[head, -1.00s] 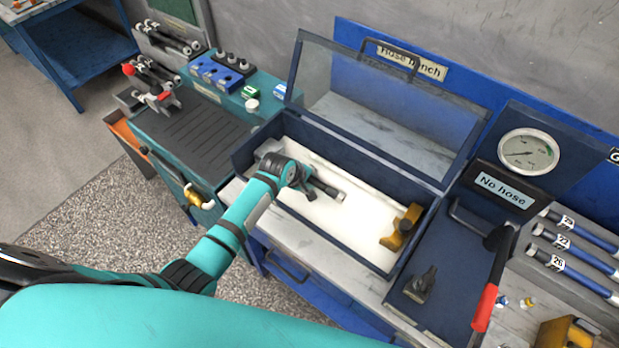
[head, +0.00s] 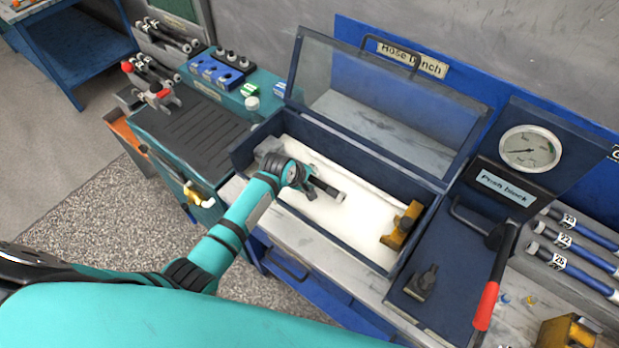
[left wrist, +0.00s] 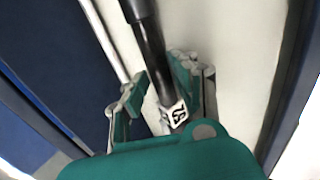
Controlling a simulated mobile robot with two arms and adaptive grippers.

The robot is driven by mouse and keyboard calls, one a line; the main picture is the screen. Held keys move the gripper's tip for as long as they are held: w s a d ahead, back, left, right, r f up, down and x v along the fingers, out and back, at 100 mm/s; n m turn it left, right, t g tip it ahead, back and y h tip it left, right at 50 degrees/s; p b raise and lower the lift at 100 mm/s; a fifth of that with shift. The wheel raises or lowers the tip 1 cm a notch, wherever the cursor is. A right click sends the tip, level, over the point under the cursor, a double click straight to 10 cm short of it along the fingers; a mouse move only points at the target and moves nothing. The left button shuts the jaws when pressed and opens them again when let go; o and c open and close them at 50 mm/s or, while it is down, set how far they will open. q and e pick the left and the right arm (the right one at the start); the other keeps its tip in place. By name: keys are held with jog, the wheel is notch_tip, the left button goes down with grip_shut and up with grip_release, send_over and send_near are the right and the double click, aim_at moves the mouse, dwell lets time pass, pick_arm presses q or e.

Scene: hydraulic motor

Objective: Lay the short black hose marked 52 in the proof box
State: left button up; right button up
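The proof box (head: 352,224) stands with its clear lid raised and a white floor inside. The short black hose (head: 327,187) lies in the left part of the box, its pale end towards the middle. In the left wrist view the hose (left wrist: 152,55) runs between my fingers, and its white tag (left wrist: 177,112) reads 52. My left gripper (head: 307,183) is low inside the box. In the left wrist view its fingers (left wrist: 158,85) stand on either side of the hose, with a gap on the left side. My right gripper is not in view.
A yellow block (head: 402,228) sits at the box's right end. A red-handled lever (head: 486,305) stands right of the box. Blue hoses (head: 575,245) lie at the far right.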

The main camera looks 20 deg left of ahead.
pick_arm(q)
jog(key=shift+o, duration=1.4)
jog(key=shift+s, duration=0.1)
jog(key=shift+f, duration=0.1)
jog(key=shift+s+f, duration=0.1)
jog(key=v, duration=1.2)
jog(key=shift+r, duration=0.25)
jog(key=shift+w+d, duration=0.1)
jog(key=shift+w, duration=0.1)
jog(key=shift+s, duration=0.1)
